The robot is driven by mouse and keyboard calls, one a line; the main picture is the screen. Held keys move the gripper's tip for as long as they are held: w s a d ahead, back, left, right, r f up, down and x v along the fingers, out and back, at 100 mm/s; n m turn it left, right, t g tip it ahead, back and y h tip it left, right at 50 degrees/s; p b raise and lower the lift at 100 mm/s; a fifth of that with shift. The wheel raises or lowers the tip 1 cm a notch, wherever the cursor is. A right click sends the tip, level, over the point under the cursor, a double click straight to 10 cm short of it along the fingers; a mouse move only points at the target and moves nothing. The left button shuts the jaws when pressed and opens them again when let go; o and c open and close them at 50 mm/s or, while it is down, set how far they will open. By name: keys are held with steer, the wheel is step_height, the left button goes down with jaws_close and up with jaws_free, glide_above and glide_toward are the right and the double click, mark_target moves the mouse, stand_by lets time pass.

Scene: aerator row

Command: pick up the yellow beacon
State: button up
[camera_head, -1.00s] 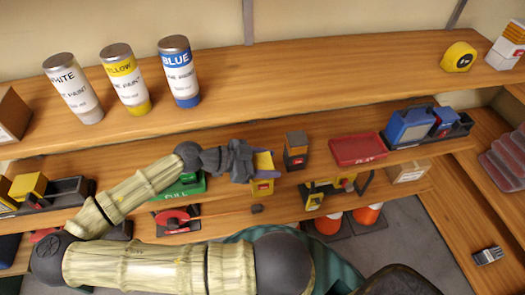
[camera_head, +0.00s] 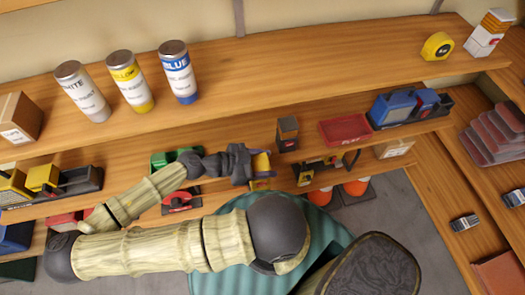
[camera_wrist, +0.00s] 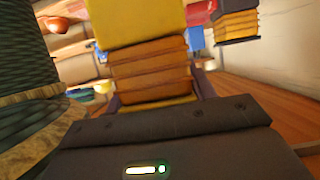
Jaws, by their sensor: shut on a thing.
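The yellow beacon (camera_wrist: 150,72) is held in my gripper (camera_wrist: 160,95). In the wrist view it has a yellow end and an orange ribbed middle, and the dark fingers lie on both sides of it. In the head view the beacon (camera_head: 262,163) shows as a small yellow piece at the end of my gripper (camera_head: 250,165), near the front edge of the middle shelf. My wrist hides part of it there. A similar orange and dark grey beacon (camera_head: 287,132) stands apart on the shelf behind, to the right; it also shows in the wrist view (camera_wrist: 236,22).
A red tray (camera_head: 345,131) and a blue item in a black holder (camera_head: 405,108) stand further right on the shelf. A green item (camera_head: 165,158) is left of my wrist. The upper shelf (camera_head: 300,65) carries paint cans (camera_head: 130,80) and a yellow tape measure (camera_head: 437,46).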

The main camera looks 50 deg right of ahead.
steer(key=shift+s+a+r+p, duration=0.15)
steer(key=shift+s+r+p, duration=0.35)
steer(key=shift+p, duration=0.45)
steer(key=s, duration=0.1)
steer(key=s+a+f+p, duration=0.1)
steer(key=shift+s+a, duration=0.3)
steer(key=shift+s, duration=0.05)
